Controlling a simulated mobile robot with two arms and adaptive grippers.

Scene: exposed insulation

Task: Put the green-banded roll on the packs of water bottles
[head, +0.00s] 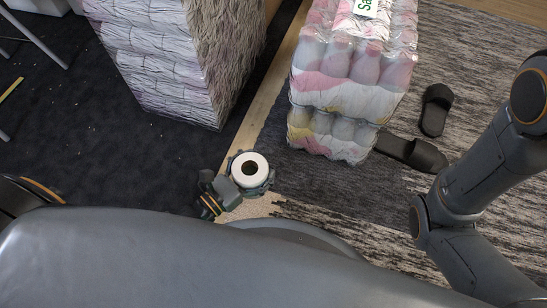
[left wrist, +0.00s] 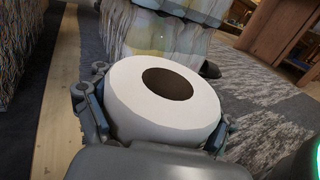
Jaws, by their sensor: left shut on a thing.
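A white roll (head: 235,167) with a dark round hole stands in my left gripper (head: 251,176), in the lower middle of the head view. In the left wrist view the roll (left wrist: 165,125) fills the middle, between the two fingers, its hole facing up. No green band can be made out on it. My left gripper is shut on the roll. The packs of water bottles (head: 350,98), wrapped in clear film with pink and white, are stacked up and right of the gripper, apart from it. Their lower part shows in the left wrist view (left wrist: 170,38). My right gripper is out of view.
A tall stack of wrapped insulation (head: 165,60) stands at the upper left. Black slippers (head: 412,153) lie right of the packs on a grey rug (head: 460,75). A bare wooden strip (head: 262,105) runs between the stack and the packs.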

